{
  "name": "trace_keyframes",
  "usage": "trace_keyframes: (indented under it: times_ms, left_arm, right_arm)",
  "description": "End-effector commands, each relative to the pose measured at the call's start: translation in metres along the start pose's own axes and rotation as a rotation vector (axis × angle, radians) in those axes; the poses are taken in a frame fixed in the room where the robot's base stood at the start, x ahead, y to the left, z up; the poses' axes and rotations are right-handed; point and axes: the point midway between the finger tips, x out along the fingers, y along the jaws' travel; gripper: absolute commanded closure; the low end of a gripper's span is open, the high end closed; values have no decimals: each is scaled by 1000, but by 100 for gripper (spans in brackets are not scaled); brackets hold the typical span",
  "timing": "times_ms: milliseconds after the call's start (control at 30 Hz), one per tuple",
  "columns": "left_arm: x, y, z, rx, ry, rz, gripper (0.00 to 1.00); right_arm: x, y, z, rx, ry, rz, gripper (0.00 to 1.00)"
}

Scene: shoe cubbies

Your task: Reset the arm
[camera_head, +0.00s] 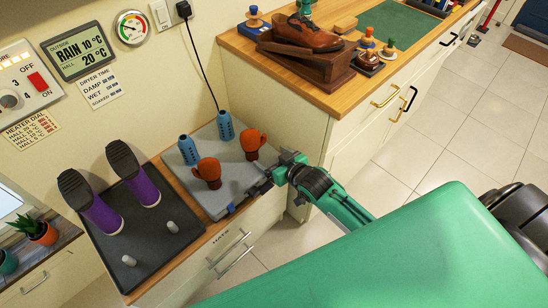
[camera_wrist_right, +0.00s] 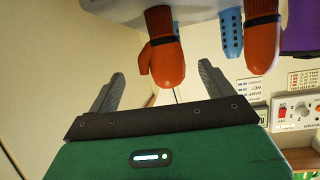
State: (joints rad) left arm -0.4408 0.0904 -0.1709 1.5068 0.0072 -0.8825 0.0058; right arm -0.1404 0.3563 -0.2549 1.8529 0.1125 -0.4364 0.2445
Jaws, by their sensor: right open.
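My right gripper (camera_head: 262,182) reaches in from the right over the front right edge of the light grey drying tray (camera_head: 225,205). It is open, and its two fingers also show in the wrist view (camera_wrist_right: 161,75) with nothing between them. Two orange-red gloves (camera_head: 207,172) (camera_head: 252,143) stand on the tray, just beyond the gripper. In the wrist view they appear upside down (camera_wrist_right: 160,55) (camera_wrist_right: 263,45), beyond the fingers and apart from them. My left gripper is not in view.
Two blue perforated dryer posts (camera_head: 188,149) (camera_head: 226,125) stand behind the gloves. Purple boots (camera_head: 145,189) stand upside down on the dark mat (camera_head: 165,255) at left. A wooden counter (camera_head: 345,98) bearing a brown shoe (camera_head: 300,36) rises behind right. Tiled floor (camera_head: 425,150) is open at right.

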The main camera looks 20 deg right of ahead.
Motion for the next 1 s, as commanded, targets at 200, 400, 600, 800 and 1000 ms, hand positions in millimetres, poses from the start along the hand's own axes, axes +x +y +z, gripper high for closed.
trace_keyframes:
  times_ms: [200,400,600,800,1000]
  left_arm:
    - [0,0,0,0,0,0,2]
    - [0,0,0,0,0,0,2]
    - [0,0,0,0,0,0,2]
    - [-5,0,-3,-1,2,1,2]
    - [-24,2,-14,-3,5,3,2]
  right_arm:
    - [-6,0,0,0,0,0,15]
    - [-5,0,0,0,0,0,15]
    - [-5,0,0,0,0,0,15]
    - [-9,-2,33,5,-84,18,15]
    - [-42,-18,156,14,-417,69,15]
